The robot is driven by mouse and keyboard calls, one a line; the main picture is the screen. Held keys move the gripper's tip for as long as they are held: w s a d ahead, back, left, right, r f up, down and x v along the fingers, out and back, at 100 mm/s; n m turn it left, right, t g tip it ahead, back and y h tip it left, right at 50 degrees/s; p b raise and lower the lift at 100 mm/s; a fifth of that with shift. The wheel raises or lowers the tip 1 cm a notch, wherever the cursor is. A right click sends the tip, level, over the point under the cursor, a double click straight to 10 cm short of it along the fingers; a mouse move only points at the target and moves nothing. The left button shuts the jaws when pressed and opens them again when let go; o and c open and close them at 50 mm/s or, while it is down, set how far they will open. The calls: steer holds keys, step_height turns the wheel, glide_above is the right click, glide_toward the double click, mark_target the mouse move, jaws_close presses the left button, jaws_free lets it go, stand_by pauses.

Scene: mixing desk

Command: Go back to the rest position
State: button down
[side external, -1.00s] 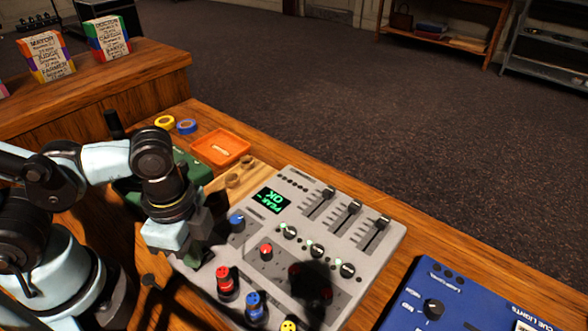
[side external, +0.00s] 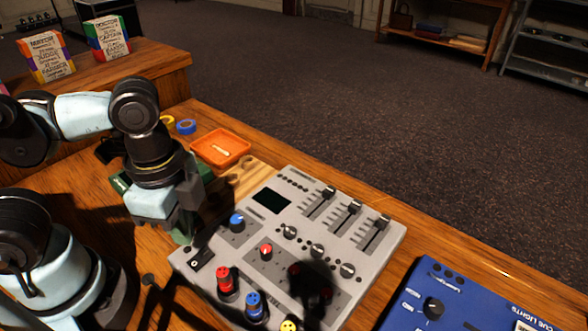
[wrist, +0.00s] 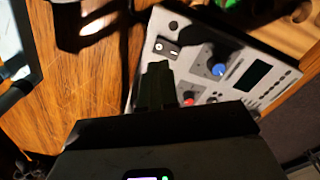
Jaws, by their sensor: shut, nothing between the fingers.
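My gripper (side external: 183,230) is shut and empty. In the side view it hangs just beyond the left edge of the grey mixing desk (side external: 210,278), near its rocker switch (side external: 201,258). In the wrist view the closed dark fingers (wrist: 155,86) stand in front of the mixing desk (wrist: 205,115), with the rocker switch (wrist: 167,48) showing beyond them. The desk's small screen (side external: 272,201) is dark. A blue knob (side external: 237,222) and a red knob (side external: 266,251) sit near the switch.
A blue lights box (side external: 470,310) lies at the lower right. An orange tray (side external: 221,148) and a blue tape roll (side external: 186,126) lie behind the desk. A green case (side external: 119,184) is partly hidden by my arm. Red and blue plugs (side external: 255,306) stand at the desk's front.

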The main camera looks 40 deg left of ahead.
steer(key=shift+r, duration=0.5)
steer(key=w+a+r+n+t, duration=0.2)
steer(key=w+a+n+t, duration=0.5)
steer(key=w+n, duration=0.5)
steer(key=shift+a, duration=1.15)
steer(key=shift+w, duration=0.1)
